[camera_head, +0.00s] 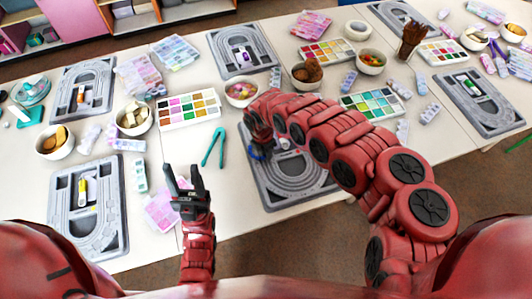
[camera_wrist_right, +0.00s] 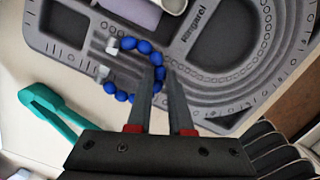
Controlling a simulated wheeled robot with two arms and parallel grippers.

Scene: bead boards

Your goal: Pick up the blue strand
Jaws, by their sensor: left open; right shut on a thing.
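The blue strand (camera_wrist_right: 125,92) is a curved string of round blue beads with silvery ends. In the right wrist view it bends in a C shape over the grey bead board (camera_wrist_right: 55,42), beside the left finger. My right gripper (camera_wrist_right: 164,72) is shut on the strand at its bend; whether the strand touches the board is unclear. In the head view the strand (camera_head: 258,155) shows small at the left part of the middle front board (camera_head: 285,190), below my right arm. My left gripper (camera_head: 184,178) is open and empty, left of that board.
Teal tweezers (camera_head: 213,147) lie left of the middle board, also visible in the wrist view (camera_wrist_right: 58,110). Paint-like bead trays (camera_head: 188,108), bowls (camera_head: 241,93) and other bead boards (camera_head: 88,205) crowd the white table. Some bare table lies around the tweezers.

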